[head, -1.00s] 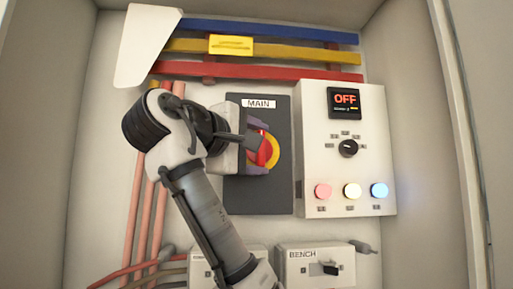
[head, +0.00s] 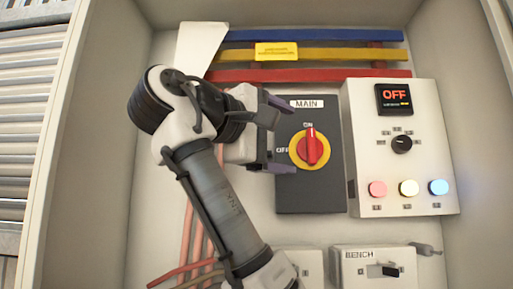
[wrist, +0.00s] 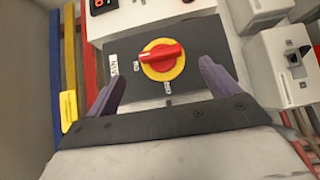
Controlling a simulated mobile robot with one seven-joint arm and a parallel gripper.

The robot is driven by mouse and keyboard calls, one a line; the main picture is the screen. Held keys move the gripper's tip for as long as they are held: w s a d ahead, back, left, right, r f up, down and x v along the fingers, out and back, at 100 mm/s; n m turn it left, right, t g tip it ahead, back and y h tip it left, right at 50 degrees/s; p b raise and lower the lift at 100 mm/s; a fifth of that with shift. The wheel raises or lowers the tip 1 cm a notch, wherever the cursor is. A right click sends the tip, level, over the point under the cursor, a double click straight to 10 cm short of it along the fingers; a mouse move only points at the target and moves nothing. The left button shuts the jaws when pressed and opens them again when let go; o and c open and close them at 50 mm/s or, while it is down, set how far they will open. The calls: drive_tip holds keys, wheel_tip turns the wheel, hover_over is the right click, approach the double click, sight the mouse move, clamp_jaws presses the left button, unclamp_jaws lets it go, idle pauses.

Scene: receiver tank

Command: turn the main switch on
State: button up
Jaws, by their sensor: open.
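The main switch is a red handle (head: 313,149) on a yellow disc, on a dark panel (head: 311,197) labelled MAIN. The handle stands upright, its end pointing to the ON mark at the top; OFF is marked at the left. My gripper (head: 287,139) is open and empty, left of the handle and apart from it in the head view. In the wrist view the handle (wrist: 160,56) lies across the picture, pointing towards the MAIN label, beyond and between the two spread fingers (wrist: 161,76). Nothing hides the handle in either view.
A white control box (head: 370,150) stands right of the panel; its display (head: 394,98) reads OFF, above a black knob (head: 401,144) and three lit buttons. Coloured bars (head: 320,54) run above. A BENCH switch box (head: 374,268) sits below. Cabinet walls flank both sides.

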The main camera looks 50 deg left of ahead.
drive_tip(key=s+b, duration=0.1)
drive_tip(key=s, duration=0.5)
drive_tip(key=shift+s+d, duration=0.25)
drive_tip(key=shift+d, duration=0.05)
